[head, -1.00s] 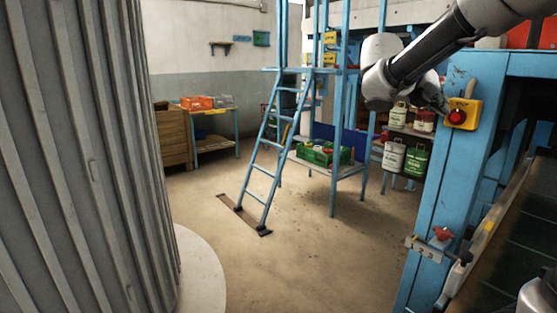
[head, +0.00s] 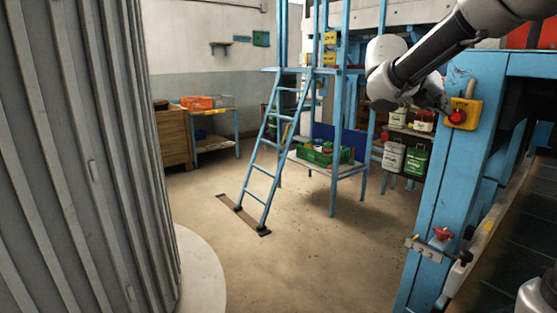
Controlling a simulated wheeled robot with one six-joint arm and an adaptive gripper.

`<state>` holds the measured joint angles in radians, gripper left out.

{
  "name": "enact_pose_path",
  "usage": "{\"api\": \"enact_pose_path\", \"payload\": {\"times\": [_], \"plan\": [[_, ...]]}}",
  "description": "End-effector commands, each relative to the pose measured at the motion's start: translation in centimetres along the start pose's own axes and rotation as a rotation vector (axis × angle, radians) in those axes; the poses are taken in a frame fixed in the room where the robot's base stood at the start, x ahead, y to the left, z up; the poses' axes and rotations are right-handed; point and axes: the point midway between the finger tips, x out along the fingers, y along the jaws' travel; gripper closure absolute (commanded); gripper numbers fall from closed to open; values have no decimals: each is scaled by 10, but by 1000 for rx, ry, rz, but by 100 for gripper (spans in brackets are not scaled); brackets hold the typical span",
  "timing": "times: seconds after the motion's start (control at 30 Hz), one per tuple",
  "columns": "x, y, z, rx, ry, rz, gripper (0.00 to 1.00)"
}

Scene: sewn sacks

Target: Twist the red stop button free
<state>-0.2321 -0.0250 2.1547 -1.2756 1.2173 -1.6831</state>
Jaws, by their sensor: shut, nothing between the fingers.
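The red stop button (head: 457,117) sits on a yellow box (head: 468,122) fixed to the blue post at the right of the head view. My gripper (head: 447,110) is just to the left of the button, its fingertips close to the button's edge. The fingers are shut with nothing between them. They are small and dark here, and I cannot tell whether they touch the button.
The blue post (head: 446,200) carries a numbered bracket with a red knob (head: 442,233) lower down. A conveyor (head: 505,235) runs at the right. A blue ladder (head: 268,150) and a table with a green crate (head: 322,155) stand behind. The middle floor is clear.

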Motion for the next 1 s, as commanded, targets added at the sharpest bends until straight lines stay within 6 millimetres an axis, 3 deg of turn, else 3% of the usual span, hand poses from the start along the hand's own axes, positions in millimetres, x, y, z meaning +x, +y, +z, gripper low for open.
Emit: {"api": "enact_pose_path", "payload": {"times": [1.0], "plan": [[4,-3,-7,1,1,-1,100]]}}
